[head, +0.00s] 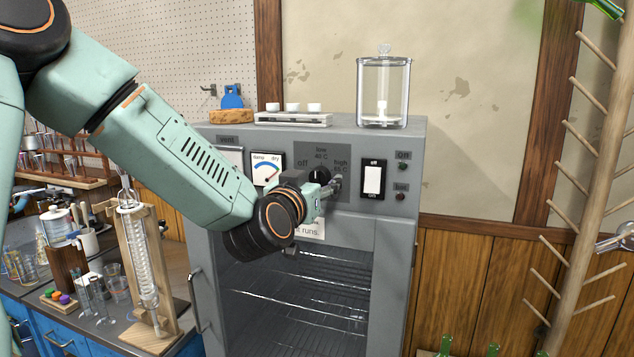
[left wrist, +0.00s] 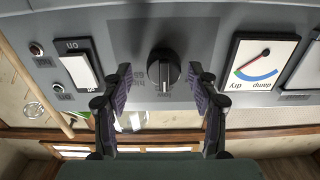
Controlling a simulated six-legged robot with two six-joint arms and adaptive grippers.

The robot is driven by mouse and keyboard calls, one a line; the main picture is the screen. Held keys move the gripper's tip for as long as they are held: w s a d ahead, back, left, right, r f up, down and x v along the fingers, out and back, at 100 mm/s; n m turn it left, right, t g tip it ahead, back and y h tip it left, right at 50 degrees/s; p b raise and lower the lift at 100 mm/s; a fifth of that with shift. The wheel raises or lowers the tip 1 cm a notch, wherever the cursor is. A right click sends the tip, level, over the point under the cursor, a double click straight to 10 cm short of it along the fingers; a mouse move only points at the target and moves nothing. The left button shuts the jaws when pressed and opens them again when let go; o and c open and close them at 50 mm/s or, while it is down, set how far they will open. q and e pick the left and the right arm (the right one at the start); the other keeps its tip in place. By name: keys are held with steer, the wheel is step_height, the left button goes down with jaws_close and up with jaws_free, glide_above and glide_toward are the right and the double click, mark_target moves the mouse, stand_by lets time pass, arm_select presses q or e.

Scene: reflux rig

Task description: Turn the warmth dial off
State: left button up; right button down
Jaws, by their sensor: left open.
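The warmth dial (head: 319,175) is a round black knob on the grey cabinet's front panel, with "off", "low" and "high" printed around it. In the left wrist view, which looks upside down, the dial (left wrist: 164,70) sits between my two fingers, its raised grip bar roughly vertical. I cannot tell exactly which mark it points to. My left gripper (head: 328,187) is open at the panel, partly covering the dial in the head view. In the left wrist view the open fingers (left wrist: 160,85) stand either side of the dial, with visible gaps.
A black-and-white rocker switch (head: 373,179) is right of the dial and a damp/dry gauge (head: 266,168) is left of it. A glass jar (head: 383,95) and a white rack with cups (head: 293,119) stand on the cabinet. A wooden peg stand (head: 590,160) rises at right.

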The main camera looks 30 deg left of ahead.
arm_select(q)
steer(key=shift+w+a+f, duration=0.1)
steer(key=shift+a+f, duration=0.05)
steer(key=shift+a, duration=0.4)
steer(key=shift+d, duration=0.45)
steer(key=c, duration=0.4)
steer(key=shift+a, duration=0.25)
steer(key=c, duration=0.5)
steer(key=shift+d, duration=0.1)
steer(key=shift+c, duration=1.4)
